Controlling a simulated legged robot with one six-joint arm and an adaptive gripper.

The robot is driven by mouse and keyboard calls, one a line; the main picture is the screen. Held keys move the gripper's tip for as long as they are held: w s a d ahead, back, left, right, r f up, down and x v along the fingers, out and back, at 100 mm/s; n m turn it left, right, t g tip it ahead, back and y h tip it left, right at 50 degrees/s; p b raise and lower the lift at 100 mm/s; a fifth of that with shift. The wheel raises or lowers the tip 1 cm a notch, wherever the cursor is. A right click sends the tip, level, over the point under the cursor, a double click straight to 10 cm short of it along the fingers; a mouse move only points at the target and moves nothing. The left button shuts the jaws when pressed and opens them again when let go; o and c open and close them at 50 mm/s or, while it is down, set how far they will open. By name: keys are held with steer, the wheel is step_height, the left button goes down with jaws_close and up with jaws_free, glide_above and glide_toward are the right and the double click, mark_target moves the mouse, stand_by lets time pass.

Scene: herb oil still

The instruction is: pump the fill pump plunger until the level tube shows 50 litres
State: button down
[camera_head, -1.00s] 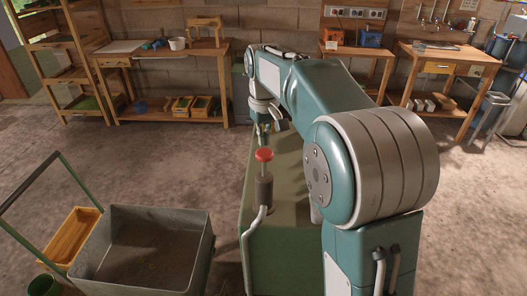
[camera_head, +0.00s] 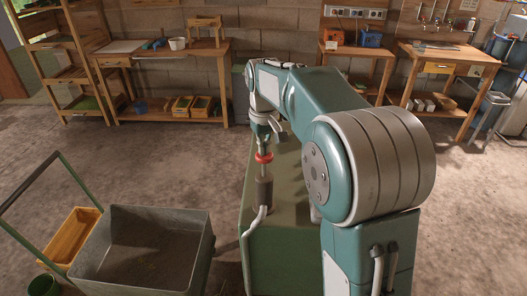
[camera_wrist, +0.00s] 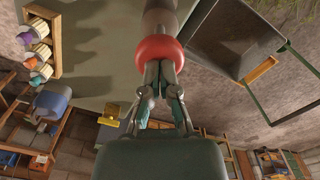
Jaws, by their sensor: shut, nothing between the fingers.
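The fill pump's red plunger knob (camera_head: 264,157) sits on a thin rod above the grey pump cylinder (camera_head: 263,191) at the near left of the green bench. My gripper (camera_head: 264,150) is directly above the knob, pointing down, fingertips at its top. In the wrist view, the shut fingers (camera_wrist: 159,68) meet the red knob (camera_wrist: 157,50), with nothing held between them. They seem to touch the knob, though the exact contact is hard to tell. Some rod still shows between knob and cylinder. I cannot make out the level tube or its reading in either view.
A grey open tub (camera_head: 140,248) on a green-handled cart stands left of the bench, beside a wooden box (camera_head: 73,236). Workbenches (camera_head: 170,53) line the back wall. The floor between is clear.

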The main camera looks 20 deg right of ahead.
steer(key=shift+f, duration=2.15)
steer(key=shift+r, duration=6.3)
steer(key=t, duration=0.1)
glide_toward(264, 161)
steer(key=s+r, duration=0.3)
steer(key=s, duration=0.1)
steer(key=s+f+m+t, duration=0.1)
steer(key=s+f, duration=0.3)
steer(key=s, duration=0.6)
steer(key=s+f+m+t, duration=0.1)
steer(key=s+f+t, duration=0.2)
steer(key=s, duration=0.7)
step_height(264, 161, down, 2)
steer(key=shift+s+d+f+t, duration=0.2)
steer(key=shift+s+d+t, duration=0.05)
steer(key=shift+s+t, duration=0.1)
